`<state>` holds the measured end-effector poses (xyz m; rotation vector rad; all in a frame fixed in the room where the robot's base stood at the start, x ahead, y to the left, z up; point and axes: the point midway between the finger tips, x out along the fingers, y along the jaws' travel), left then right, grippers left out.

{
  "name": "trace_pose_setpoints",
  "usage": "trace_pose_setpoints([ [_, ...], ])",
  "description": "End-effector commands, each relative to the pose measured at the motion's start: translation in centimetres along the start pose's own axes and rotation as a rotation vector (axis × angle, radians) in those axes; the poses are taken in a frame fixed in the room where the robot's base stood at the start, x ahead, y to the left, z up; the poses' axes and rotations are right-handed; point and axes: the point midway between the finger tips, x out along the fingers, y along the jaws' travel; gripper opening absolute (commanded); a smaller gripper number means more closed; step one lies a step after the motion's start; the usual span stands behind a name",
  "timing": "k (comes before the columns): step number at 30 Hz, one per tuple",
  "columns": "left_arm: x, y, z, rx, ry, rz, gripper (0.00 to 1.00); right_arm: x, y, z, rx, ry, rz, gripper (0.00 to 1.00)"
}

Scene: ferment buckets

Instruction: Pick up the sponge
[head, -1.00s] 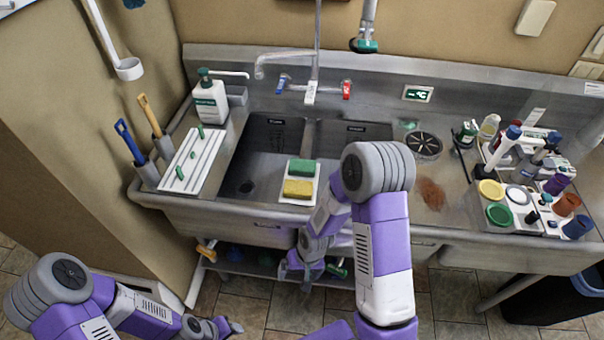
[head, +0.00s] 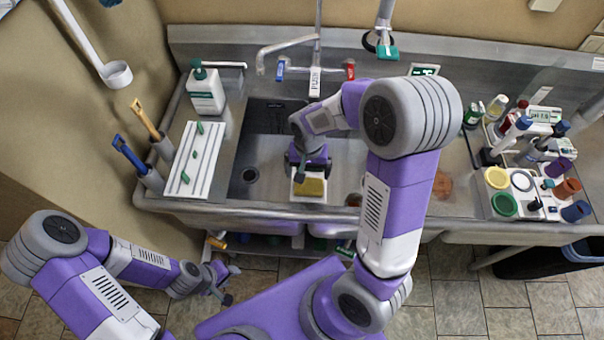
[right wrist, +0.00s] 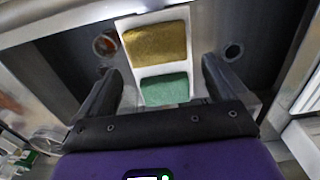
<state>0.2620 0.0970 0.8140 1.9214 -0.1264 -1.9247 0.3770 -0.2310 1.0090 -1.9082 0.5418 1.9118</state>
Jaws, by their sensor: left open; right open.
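A yellow sponge (head: 309,187) lies on a small white tray (head: 308,200) at the front of the sink. A green sponge (right wrist: 165,89) lies on the same tray, beside the yellow sponge (right wrist: 155,44). In the head view the green sponge is hidden under my right gripper (head: 312,168). In the right wrist view the open right gripper (right wrist: 158,90) points down, with the green sponge between its fingers in the picture. I cannot tell whether the fingers are level with it. My left gripper (head: 230,283) is open and empty, low in front of the sink.
Several jars and lids stand on a white rack (head: 520,200) at the right.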

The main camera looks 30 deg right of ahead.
Motion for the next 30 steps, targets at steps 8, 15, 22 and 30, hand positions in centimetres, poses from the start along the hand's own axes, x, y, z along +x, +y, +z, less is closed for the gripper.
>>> trace_pose_setpoints([
  [8,0.4,-0.2,0.0,-0.001,-0.001,0.0,0.43,3.6,0.2,0.3,-0.001,-0.005,0.003,1.0],
  [15,0.8,-0.3,0.0,0.0,0.0,0.0,0.43,6.6,0.2,0.3,-0.001,-0.002,0.002,1.0],
  [22,0.7,-0.3,0.0,0.0,0.0,0.0,0.43,6.8,0.1,0.3,-0.002,0.0,-0.001,1.0],
  [30,0.7,-0.3,0.0,0.0,0.0,0.0,0.43,6.8,0.1,0.3,-0.002,0.0,-0.001,0.65],
])
